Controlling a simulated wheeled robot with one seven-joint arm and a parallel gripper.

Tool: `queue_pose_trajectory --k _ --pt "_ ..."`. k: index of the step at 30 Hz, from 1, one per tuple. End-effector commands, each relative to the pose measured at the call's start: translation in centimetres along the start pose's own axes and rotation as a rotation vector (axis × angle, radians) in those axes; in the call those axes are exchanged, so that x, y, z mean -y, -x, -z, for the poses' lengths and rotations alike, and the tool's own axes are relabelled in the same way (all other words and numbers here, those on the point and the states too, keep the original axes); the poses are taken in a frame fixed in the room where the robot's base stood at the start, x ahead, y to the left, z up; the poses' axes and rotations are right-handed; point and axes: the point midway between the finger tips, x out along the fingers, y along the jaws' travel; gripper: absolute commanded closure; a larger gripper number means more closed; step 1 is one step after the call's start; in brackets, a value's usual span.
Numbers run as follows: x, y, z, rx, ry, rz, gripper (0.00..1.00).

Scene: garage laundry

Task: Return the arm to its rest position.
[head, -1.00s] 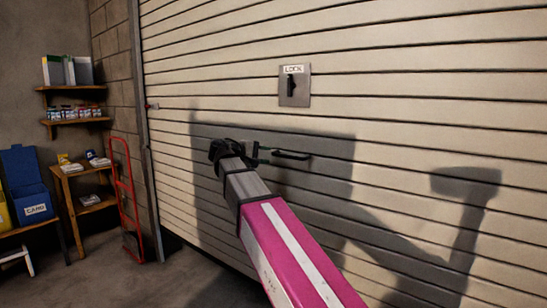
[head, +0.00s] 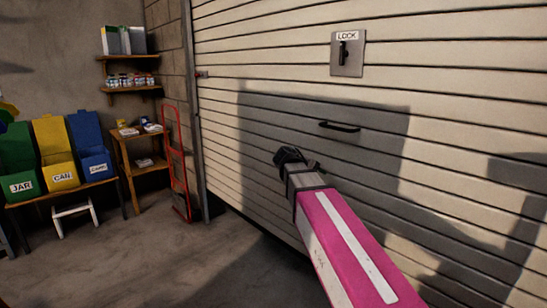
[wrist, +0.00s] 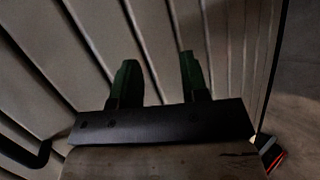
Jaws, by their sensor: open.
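My arm, pink and grey, reaches out in front of the slatted garage door (head: 300,60). My gripper (head: 290,156) is at its end, left of and below the black door handle (head: 339,126), and apart from it. In the wrist view my gripper (wrist: 157,75) shows two dark green fingers spread apart, with nothing between them and the door slats behind. A dark bar that looks like the handle shows at the lower left of the wrist view (wrist: 30,158). The grey lock plate (head: 347,54) is higher on the door, its black lever upright.
A red hand truck (head: 177,165) stands at the door's left edge beside a wooden shelf stand (head: 130,170). Green, yellow and blue bins (head: 60,177) sit on a bench at the left, above a white stool (head: 75,214). The concrete floor (head: 150,265) at lower left is clear.

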Motion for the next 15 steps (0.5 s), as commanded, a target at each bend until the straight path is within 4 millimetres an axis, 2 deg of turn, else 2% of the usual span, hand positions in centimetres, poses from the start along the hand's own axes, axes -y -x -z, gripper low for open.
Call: queue_pose_trajectory --k 1,6,10,15 --pt "2.2 -1.7 -1.0 0.002 -0.004 0.057 0.59" --pt "9.1 -6.3 -3.4 0.003 -0.051 0.26 0.59" --pt "14.3 -8.9 -5.6 0.017 -0.103 0.418 0.59" --pt "20.6 -11.3 -8.8 0.049 -0.195 0.621 0.59"
